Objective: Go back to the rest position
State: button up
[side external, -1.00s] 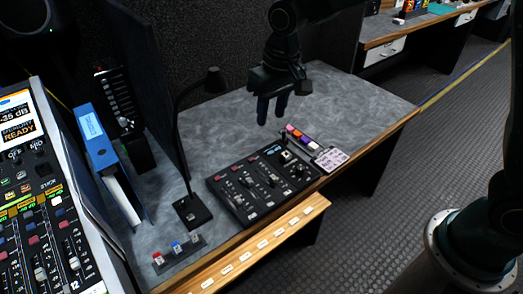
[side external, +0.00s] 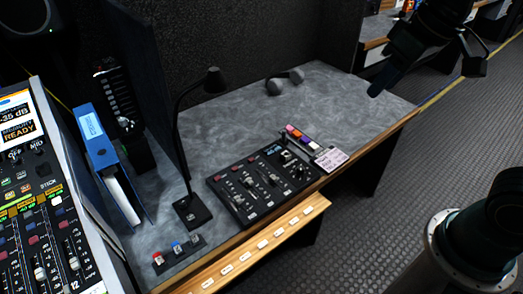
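My gripper (side external: 426,80) hangs in the air at the upper right, beyond the right end of the grey desk (side external: 345,115). Its dark fingers are spread apart with nothing between them. My arm above it runs out of the top of the picture.
On the desk stand a black control panel (side external: 262,183), a strip of coloured blocks (side external: 303,139), a white label card (side external: 330,159), a black desk lamp (side external: 180,120), a blue binder (side external: 103,155) and a dark object with grey ends (side external: 285,77). The desk's right part is clear.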

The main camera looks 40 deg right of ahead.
jog(key=s+d+f+t, duration=0.1)
jog(key=s+d, duration=0.1)
jog(key=s, duration=0.7)
jog(key=shift+d, duration=0.35)
